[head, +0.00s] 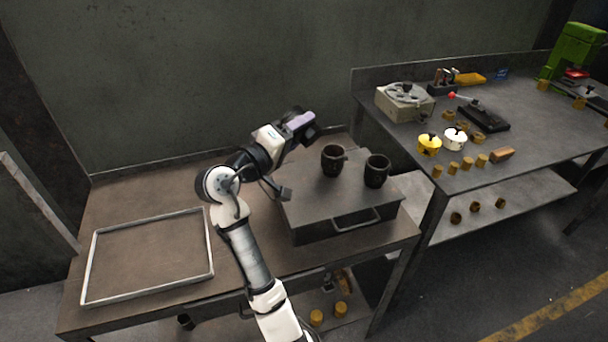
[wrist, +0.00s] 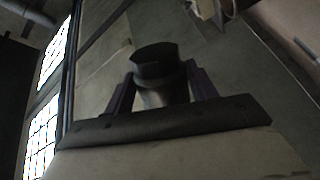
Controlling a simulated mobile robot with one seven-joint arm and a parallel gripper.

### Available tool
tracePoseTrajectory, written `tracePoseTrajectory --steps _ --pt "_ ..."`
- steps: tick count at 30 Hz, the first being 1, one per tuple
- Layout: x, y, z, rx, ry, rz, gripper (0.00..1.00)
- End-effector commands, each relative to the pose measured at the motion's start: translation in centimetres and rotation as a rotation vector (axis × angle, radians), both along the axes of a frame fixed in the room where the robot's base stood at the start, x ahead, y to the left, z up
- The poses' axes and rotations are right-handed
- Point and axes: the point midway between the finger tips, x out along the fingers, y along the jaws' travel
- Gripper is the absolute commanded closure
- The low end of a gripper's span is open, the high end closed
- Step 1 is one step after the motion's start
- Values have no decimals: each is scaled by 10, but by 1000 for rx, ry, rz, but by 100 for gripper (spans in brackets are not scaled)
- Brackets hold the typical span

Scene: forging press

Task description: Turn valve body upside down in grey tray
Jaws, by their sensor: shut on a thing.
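My gripper (head: 302,122) is raised above the back of the dark metal box, its purple finger side showing. In the wrist view my gripper (wrist: 162,88) is shut on a dark, round valve body (wrist: 156,62), with one purple finger on each side of it. Its wider dark end faces away from the palm; its lower part looks greyer. In the head view the held part is mostly hidden by the gripper. The grey tray (head: 93,268) lies at the left of the workbench. It is empty, well apart from my gripper.
Two dark cup-like bodies (head: 333,160) (head: 376,171) stand on the dark metal box (head: 320,210), which has a front handle. The brown bench top between tray and box is bare. A second bench (head: 480,165) at right holds tools and several brass pieces. A wall stands behind.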

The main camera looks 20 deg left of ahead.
Motion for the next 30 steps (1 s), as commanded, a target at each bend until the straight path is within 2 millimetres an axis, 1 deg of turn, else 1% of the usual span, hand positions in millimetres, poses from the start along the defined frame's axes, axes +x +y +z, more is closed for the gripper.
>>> tracePoseTrajectory --steps 1,2,11,13,15,26,30 --pt "0 0 6 -33 17 0 65" --pt "0 0 6 -53 27 0 65" --pt "0 0 5 -255 131 -1 65" --pt "0 0 1 -305 153 0 65" --pt "0 0 0 -343 173 0 65" --pt "0 0 1 -377 190 -1 65" --pt "0 0 1 -497 249 -1 65"
